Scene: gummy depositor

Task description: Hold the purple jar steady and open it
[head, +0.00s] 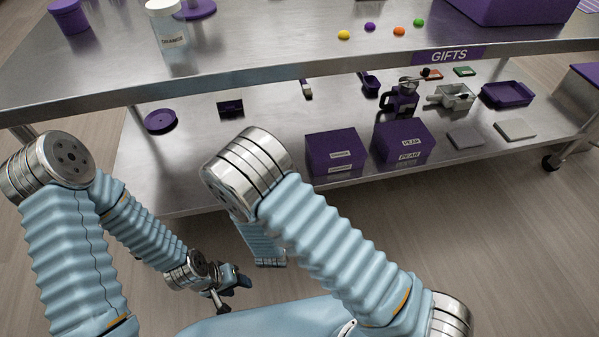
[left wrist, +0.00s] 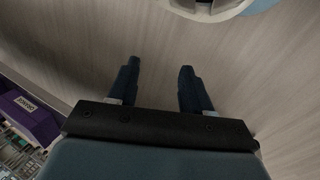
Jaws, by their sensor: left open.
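A purple jar (head: 71,17) with a purple lid stands on the steel tabletop at the far left, near the top edge of the head view. My left gripper (head: 236,284) hangs low over the floor in front of the table, well below and away from the jar. In the left wrist view its two fingers (left wrist: 160,88) are spread apart with only floor between them. My right arm bends in front of the table, and its gripper is hidden from view.
A white-lidded labelled jar (head: 168,27) stands beside the purple jar. Several coloured gummies (head: 370,27) and a purple box (head: 510,8) are further right on the tabletop (head: 260,45). The lower shelf holds purple boxes (head: 334,150), a round purple lid (head: 160,121) and a grinder (head: 404,98).

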